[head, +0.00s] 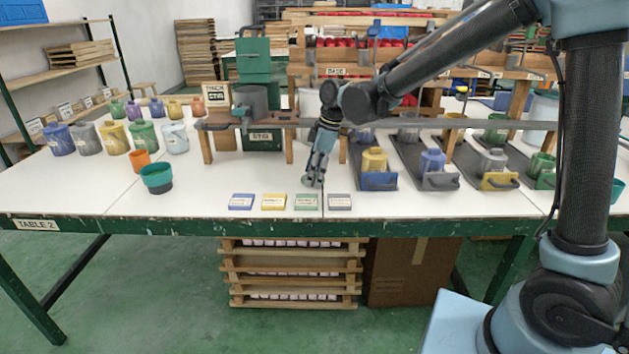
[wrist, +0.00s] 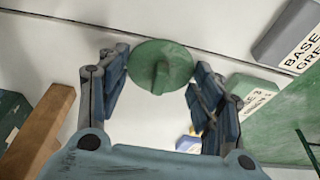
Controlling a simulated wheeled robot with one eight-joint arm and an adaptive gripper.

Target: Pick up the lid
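A round green lid (wrist: 173,52) with a raised knob faces the camera in the wrist view. It lies between the tips of my gripper's two fingers (wrist: 160,76). The fingers are spread apart, one on each side of the lid, with the knob between them. Whether either finger touches the rim is hard to tell. In the head view my gripper (head: 317,172) points down close over the white table, behind the row of small labelled blocks. The lid (head: 308,181) shows there only as a small greenish patch at the fingertips, partly hidden.
Labelled blue (head: 241,202), yellow (head: 274,202), green (head: 306,202) and grey (head: 340,202) blocks line the table's front edge. Trays with coloured pots (head: 374,159) are to the right. A teal bowl (head: 157,179) is left.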

